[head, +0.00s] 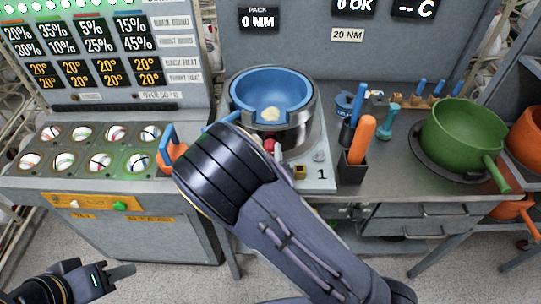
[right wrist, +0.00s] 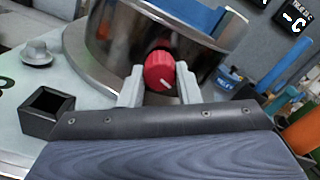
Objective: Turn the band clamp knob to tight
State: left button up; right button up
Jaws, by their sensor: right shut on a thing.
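The band clamp knob (right wrist: 160,72) is red with a white mark and sits at the front of the steel band (right wrist: 112,45) in the right wrist view. My right gripper (right wrist: 157,88) is shut on the knob, with a pale finger on each side of it. In the head view the knob (head: 269,146) shows only partly, beside my right arm, which hides the gripper's fingers. The steel band (head: 300,132) surrounds a blue bowl (head: 291,86) with a pale lump inside. My left gripper (head: 124,278) is at the lower left, away from the press, and its jaw opening is unclear.
An orange-handled tool (head: 362,130) stands in a dark holder right of the press. A green pot (head: 456,130) sits further right. A tray of balls (head: 85,172) is at the left. An empty dark square holder (right wrist: 45,108) stands near my right gripper.

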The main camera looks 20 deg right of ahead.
jog(key=m+b, duration=0.2)
jog(key=m, duration=0.1)
jog(key=m+b, duration=0.1)
jog(key=shift+f+m, duration=0.25)
jog(key=shift+m, duration=0.15)
jog(key=m+b, duration=0.7)
jog(key=b, duration=0.2)
jog(key=shift+r+m+b, duration=0.15)
jog(key=shift+m+b, duration=0.95)
jog(key=shift+b, duration=0.25)
jog(key=o, duration=1)
jog(key=shift+b+v, duration=0.35)
jog(key=shift+v, duration=3.55)
jog(key=shift+s, duration=0.1)
